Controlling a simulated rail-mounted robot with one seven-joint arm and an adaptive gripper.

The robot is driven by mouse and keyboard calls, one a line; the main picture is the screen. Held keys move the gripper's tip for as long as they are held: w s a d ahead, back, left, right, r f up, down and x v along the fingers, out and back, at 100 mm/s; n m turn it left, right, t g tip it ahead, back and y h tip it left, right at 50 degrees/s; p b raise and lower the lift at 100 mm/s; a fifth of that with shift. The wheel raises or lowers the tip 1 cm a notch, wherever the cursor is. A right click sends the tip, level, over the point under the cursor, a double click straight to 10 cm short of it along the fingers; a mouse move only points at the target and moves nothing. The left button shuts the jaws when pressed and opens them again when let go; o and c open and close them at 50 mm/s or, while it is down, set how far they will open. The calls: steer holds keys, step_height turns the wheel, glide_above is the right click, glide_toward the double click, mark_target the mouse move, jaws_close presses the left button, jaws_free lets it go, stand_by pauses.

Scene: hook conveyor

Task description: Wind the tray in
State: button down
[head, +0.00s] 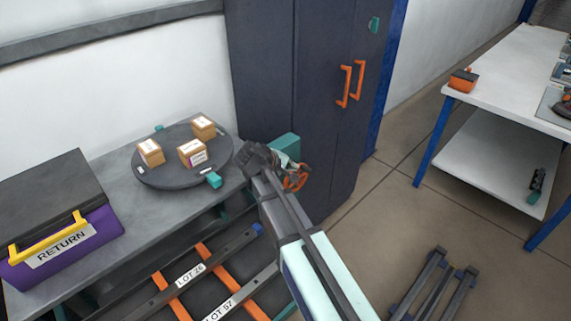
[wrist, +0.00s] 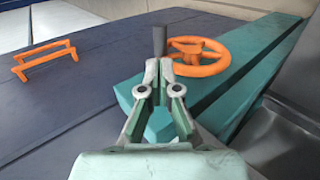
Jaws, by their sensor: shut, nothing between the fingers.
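An orange handwheel (head: 297,178) sits beside a teal housing (head: 287,143) at the end of the grey counter. In the wrist view the handwheel (wrist: 222,62) is just right of my fingertips, and a dark upright peg (wrist: 159,40) stands directly beyond them. My gripper (wrist: 158,66) is shut and empty, close to the handwheel; I cannot tell whether it touches the peg. In the head view my gripper (head: 284,163) is small and partly hidden by my arm. A round dark tray (head: 160,176) with teal tabs lies on the counter.
Three small boxes (head: 192,153) stand on the round tray. A purple RETURN box (head: 62,245) is at the left. A dark cabinet (head: 275,60) with orange handles stands behind my gripper. Labelled orange-and-black racks (head: 205,255) lie below the counter. The floor (head: 390,215) right of my arm is mostly clear.

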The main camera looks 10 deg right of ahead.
mark_target(307, 170)
steer(key=p+x, duration=0.1)
steer(key=x, duration=0.6)
steer(key=shift+f, duration=0.15)
